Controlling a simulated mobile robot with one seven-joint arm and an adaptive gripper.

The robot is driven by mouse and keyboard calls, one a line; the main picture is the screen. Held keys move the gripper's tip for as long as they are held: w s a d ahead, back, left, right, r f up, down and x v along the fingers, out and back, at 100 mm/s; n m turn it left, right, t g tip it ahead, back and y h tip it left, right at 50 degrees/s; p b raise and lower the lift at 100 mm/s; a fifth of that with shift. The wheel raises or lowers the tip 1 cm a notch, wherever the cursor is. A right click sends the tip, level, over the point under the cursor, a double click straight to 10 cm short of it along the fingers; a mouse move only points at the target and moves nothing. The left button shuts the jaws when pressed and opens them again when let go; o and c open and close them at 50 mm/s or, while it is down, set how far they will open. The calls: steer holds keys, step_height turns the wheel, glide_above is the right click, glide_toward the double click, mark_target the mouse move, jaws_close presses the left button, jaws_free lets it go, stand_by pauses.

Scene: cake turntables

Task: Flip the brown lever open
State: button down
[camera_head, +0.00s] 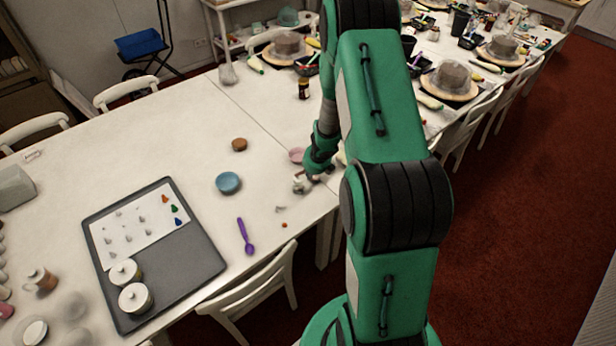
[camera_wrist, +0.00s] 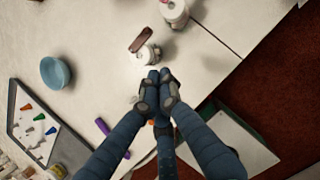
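In the wrist view, a short brown lever (camera_wrist: 141,39) sticks out at a slant from the top of a small white container (camera_wrist: 148,54). The container stands on the white table, just beyond my fingertips. My gripper (camera_wrist: 158,77) has its fingertips close together, with nothing visible between them. In the head view, my gripper (camera_head: 315,172) is low over the table near its front edge, beside the small white container (camera_head: 302,184). The lever is too small to make out clearly there. I cannot tell whether the fingertips touch the container.
A second white container (camera_wrist: 174,10) stands beyond the first. A white chair (camera_head: 249,293) is at the front edge. The table between bowl and tray is mostly clear.

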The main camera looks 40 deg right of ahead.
steer(key=shift+p+v, duration=0.6)
steer(key=shift+v, duration=1.75)
steer(key=shift+a, duration=0.1)
steer(key=shift+w, duration=0.1)
step_height(320, 180, up, 14)
steer(key=w+m+t+h+b, duration=0.1)
steer(key=w+m+h+b, duration=0.2)
steer(key=m, duration=0.4)
steer(key=s+a+r+m+b, duration=0.1)
steer(key=s+a+r+m, duration=0.1)
steer(key=r+m, duration=0.15)
steer(key=s+a+r+m+h+b, duration=0.1)
steer(key=a+r+m, duration=0.15)
steer(key=r, duration=0.25)
steer(key=s+a+r+m+b, duration=0.1)
steer(key=s+a+r+m, duration=0.15)
steer(key=r, duration=0.25)
steer(key=s+a+r+m+b, duration=0.3)
steer(key=s+a+r+m, duration=0.4)
steer(key=s+a+m, duration=0.35)
steer(key=s+a+m+y+b, duration=0.3)
steer(key=s+a+m+y, duration=0.2)
steer(key=s+a, duration=1)
steer(key=shift+s+a+f+m, duration=0.35)
steer(key=shift+a+m, duration=0.1)
steer(key=shift+m, duration=0.75)
